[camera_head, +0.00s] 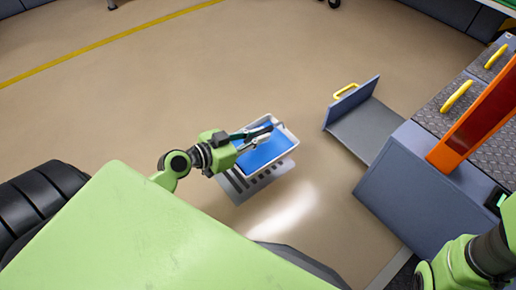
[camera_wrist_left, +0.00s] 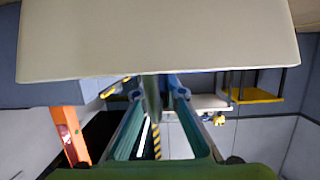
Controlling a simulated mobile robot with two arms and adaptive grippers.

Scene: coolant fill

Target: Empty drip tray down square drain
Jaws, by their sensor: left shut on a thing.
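The drip tray (camera_head: 288,153) is a pale grey rectangular tray holding blue liquid (camera_head: 262,151). My left gripper (camera_head: 268,129) is shut on the tray at its far side, with the arm reaching across it from the left. The square drain (camera_head: 240,193) is a grey slotted grate in the floor. The tray is over it and hides its far part. The tray looks roughly level. In the left wrist view, the gripper fingers (camera_wrist_left: 158,88) meet a large pale surface, probably the tray. My right gripper is out of view.
A grey-blue open compartment with a yellow handle (camera_head: 346,90) stands to the right of the tray. A grey machine with an orange post (camera_head: 475,115) is at the far right. The tan floor behind the drain is clear.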

